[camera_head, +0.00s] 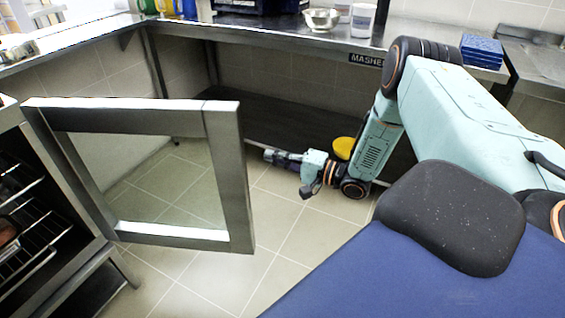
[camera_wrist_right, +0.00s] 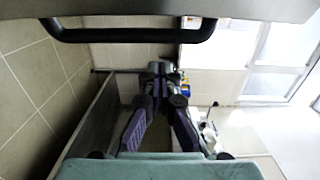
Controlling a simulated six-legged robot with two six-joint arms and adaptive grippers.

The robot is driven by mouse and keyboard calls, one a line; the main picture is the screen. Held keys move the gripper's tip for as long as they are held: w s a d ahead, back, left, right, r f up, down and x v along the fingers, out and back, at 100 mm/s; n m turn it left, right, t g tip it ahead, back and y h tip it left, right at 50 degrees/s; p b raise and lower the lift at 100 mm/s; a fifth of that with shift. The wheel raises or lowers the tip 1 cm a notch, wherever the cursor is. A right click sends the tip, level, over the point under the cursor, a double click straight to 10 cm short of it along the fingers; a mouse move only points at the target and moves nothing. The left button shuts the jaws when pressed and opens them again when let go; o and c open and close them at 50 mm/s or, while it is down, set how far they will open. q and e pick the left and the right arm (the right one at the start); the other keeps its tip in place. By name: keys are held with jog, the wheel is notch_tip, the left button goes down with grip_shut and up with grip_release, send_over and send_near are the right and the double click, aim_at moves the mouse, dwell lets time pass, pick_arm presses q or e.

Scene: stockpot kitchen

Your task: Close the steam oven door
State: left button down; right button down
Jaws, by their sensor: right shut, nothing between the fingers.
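The steam oven (camera_head: 12,175) is at the left of the head view, with wire racks inside. Its door (camera_head: 228,170), a steel frame around a glass pane, stands wide open toward the middle. My right gripper (camera_head: 268,155) is shut and empty, just right of the door's free edge, pointing left; no contact shows. In the right wrist view its fingers (camera_wrist_right: 160,70) come together. A dark bar handle (camera_wrist_right: 130,35) on a grey panel, seemingly the door's outer side, crosses the top of that view, apart from the fingertips. My left gripper is out of view.
A dark lower shelf (camera_head: 290,120) lies below, with a yellow object (camera_head: 343,147) near my arm. Tiled floor (camera_head: 290,225) is clear between door and my body.

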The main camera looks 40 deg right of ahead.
jog(key=a, duration=0.1)
jog(key=w+a+b, duration=0.1)
jog(key=a, duration=0.3)
jog(key=shift+w+b, duration=0.3)
jog(key=shift+w, duration=0.1)
jog(key=shift+s, duration=0.1)
